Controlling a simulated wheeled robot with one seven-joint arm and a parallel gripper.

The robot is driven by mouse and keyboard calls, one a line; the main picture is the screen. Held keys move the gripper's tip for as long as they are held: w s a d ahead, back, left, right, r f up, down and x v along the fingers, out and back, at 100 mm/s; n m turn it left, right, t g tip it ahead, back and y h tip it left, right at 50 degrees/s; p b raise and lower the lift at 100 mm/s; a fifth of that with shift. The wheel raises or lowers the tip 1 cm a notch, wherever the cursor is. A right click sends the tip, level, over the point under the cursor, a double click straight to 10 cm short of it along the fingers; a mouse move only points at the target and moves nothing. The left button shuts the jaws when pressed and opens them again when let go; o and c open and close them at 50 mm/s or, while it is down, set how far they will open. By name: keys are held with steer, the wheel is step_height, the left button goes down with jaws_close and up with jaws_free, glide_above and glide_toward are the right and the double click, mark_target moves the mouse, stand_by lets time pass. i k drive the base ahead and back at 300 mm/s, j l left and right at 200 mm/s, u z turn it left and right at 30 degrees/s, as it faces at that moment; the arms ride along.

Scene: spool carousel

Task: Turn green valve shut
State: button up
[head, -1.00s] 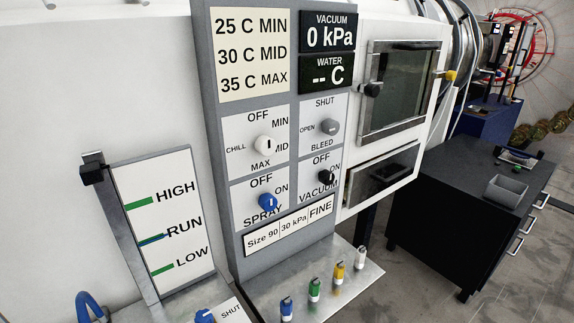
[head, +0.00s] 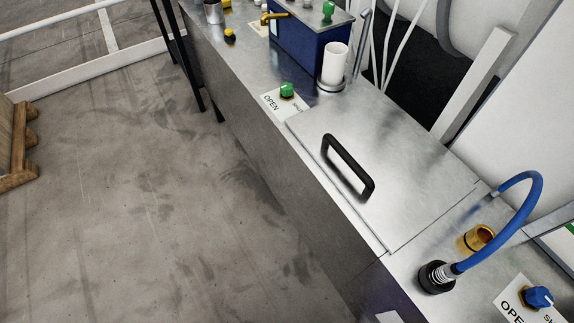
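A green valve knob (head: 287,90) stands on the metal counter in the head view, upper middle, near the counter's front edge. A white label (head: 281,103) at its base reads OPEN on the left and, smaller and partly hidden, SHUT on the right. Which word the knob points to is too small to tell. Another green-topped part (head: 328,10) stands higher up on a blue box. My gripper is not in view.
A lid with a black handle (head: 347,166) lies in the counter. A blue hose (head: 530,205), a brass fitting (head: 479,238) and a blue valve (head: 538,297) are at right. A white cup (head: 334,64) stands behind the green valve.

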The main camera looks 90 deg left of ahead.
mark_target(286, 88)
steer(key=u, duration=2.35)
